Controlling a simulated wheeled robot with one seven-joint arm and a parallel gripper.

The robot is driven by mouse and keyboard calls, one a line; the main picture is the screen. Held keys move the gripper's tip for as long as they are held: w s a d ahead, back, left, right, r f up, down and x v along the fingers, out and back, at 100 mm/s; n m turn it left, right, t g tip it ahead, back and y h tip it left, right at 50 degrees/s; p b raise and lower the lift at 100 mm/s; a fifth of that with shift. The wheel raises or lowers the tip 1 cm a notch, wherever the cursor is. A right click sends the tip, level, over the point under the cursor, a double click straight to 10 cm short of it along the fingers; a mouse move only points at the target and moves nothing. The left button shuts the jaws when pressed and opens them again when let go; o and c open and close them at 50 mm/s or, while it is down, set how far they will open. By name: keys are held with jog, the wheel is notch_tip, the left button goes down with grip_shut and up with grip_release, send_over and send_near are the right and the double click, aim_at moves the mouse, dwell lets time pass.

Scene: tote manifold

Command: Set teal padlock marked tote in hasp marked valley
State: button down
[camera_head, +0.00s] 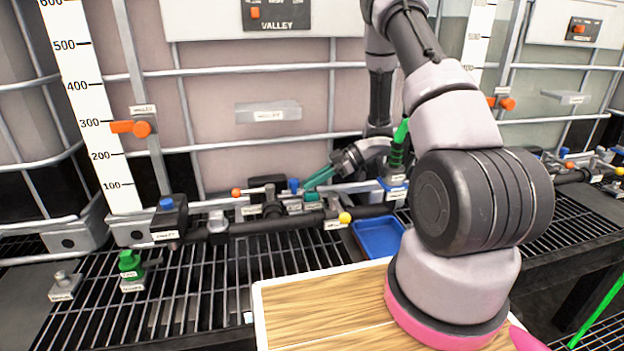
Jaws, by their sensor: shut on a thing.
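My gripper (308,186) reaches in from the right, low over the pipe run in front of the left tank. Its teal-green fingers are shut on a small teal block, which I take to be the teal padlock (312,200). Its label is too small to read. The padlock is at the pipe fittings; whether it touches any of them I cannot tell. VALLEY is written on the panel (278,26) above the left tank, and a tag by the orange handle (132,127) seems to read the same. I cannot make out the valley hasp among the small fittings.
A black pipe (290,225) with a red-knobbed lever (252,191) and a yellow knob (345,218) runs below the gripper. A blue tray (380,237) lies to the right. A green padlock-like piece (130,262) stands on the grating at left. Open grating (215,280) lies in front.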

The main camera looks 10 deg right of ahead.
jog(key=c, duration=0.9)
grip_release()
jog(key=shift+o, duration=0.2)
jog(key=shift+d, duration=0.1)
jog(key=v, duration=1)
jog(key=shift+d, duration=0.3)
jog(key=shift+r, duration=0.15)
